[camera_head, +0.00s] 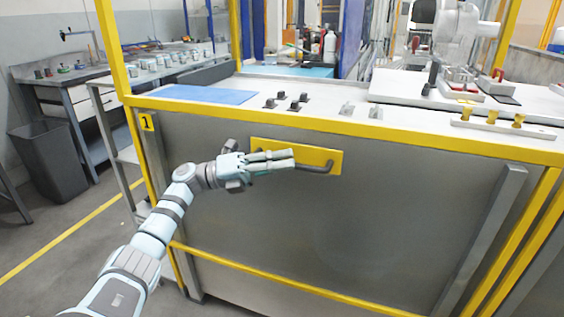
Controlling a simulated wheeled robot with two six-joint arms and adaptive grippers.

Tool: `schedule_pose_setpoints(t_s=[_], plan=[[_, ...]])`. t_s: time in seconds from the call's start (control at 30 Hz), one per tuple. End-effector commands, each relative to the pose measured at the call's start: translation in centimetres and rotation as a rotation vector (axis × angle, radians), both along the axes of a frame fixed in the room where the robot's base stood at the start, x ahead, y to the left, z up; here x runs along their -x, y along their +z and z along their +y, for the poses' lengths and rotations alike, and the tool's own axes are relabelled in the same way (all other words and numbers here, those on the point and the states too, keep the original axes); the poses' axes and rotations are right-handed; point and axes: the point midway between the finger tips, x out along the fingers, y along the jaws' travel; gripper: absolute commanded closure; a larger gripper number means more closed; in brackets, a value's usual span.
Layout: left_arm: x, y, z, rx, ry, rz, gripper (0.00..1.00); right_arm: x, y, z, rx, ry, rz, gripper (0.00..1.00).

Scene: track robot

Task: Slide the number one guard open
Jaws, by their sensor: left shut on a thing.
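The number one guard (330,215) is a large grey panel in a yellow frame in the head view. A yellow label with a "1" (147,122) is on the post at its upper left. A yellow plate (322,155) with a dark bar handle (318,168) is mounted near the panel's top. My left gripper (280,160) lies across the left part of the plate and is shut on the handle. Its fingers hide the left part of the handle. My right gripper is not in view.
Behind the guard is a white worktop (300,118) with a blue mat (195,94) and small dark fixtures. A grey upright (484,240) stands at the panel's right. A dark bin (50,160) and a workbench are on the left, with open floor before them.

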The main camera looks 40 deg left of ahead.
Motion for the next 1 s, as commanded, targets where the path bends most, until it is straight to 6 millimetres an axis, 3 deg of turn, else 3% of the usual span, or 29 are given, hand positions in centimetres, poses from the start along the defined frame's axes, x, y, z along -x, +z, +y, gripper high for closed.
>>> schedule_pose_setpoints(t_s=[0.17, 0.2, 0.33, 0.67, 0.77, 1.0], plan=[[0.0, 0.0, 0.0, 0.000, 0.001, 0.001, 1.00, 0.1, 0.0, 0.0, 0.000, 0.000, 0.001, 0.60], [0.0, 0.0, 0.0, 0.000, 0.001, 0.001, 0.86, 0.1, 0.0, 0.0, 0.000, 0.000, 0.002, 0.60], [0.0, 0.0, 0.0, 0.000, 0.001, 0.001, 0.67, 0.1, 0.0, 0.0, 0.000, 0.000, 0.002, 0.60], [0.2, -0.1, 0.3, 0.000, 0.001, 0.003, 0.67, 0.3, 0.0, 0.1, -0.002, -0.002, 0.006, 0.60], [1.0, -0.4, 1.6, 0.000, 0.002, 0.005, 0.67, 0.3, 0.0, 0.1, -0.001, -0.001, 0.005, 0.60], [4.5, -1.8, 7.0, 0.001, 0.005, 0.004, 0.67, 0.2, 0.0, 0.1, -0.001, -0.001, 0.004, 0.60]])
